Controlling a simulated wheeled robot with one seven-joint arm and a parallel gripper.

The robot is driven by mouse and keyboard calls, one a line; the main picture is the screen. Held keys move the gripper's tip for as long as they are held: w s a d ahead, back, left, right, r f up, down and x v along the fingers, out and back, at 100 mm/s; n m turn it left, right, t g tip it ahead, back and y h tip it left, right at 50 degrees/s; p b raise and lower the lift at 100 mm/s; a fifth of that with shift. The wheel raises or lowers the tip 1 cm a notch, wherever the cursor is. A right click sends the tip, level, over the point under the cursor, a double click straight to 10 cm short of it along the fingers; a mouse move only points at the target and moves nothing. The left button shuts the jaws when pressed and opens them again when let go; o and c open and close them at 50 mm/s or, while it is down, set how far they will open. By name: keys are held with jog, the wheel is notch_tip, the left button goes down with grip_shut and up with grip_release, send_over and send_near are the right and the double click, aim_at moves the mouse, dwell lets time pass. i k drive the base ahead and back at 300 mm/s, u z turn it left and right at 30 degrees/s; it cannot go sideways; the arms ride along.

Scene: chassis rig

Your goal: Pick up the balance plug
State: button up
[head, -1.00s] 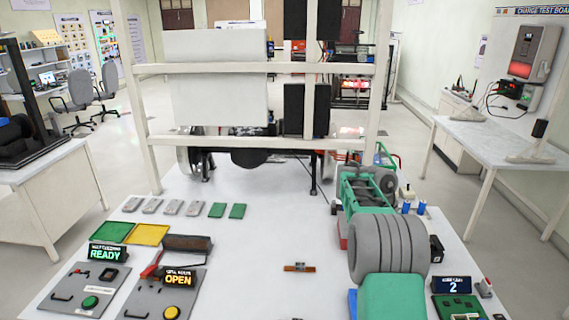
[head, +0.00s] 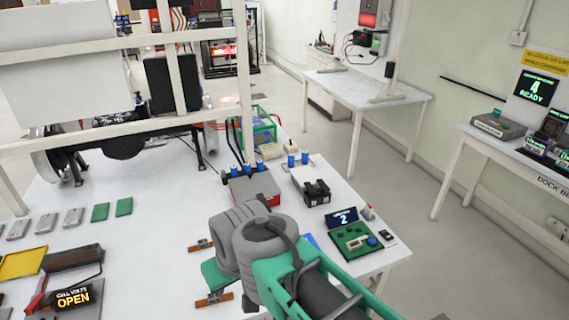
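I cannot tell for sure which thing is the balance plug. My green and grey arm (head: 270,250) reaches in from the bottom right and covers part of the table to the left of that board.
A display reading 2 (head: 342,217) stands behind the board. A red and grey box (head: 254,189) with cables and a pale box (head: 311,184) stand farther back. Floor is clear right of the table.

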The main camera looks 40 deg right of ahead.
aim_at(368, 211)
jog(key=z, duration=1.15)
jog(key=k, duration=1.3)
jog(key=z, duration=0.05)
jog(key=i, duration=0.55)
jog(key=z, duration=0.6)
jog(key=i, duration=0.75)
jog(key=u, duration=0.8)
jog(key=i, duration=0.45)
jog(key=u, duration=0.5)
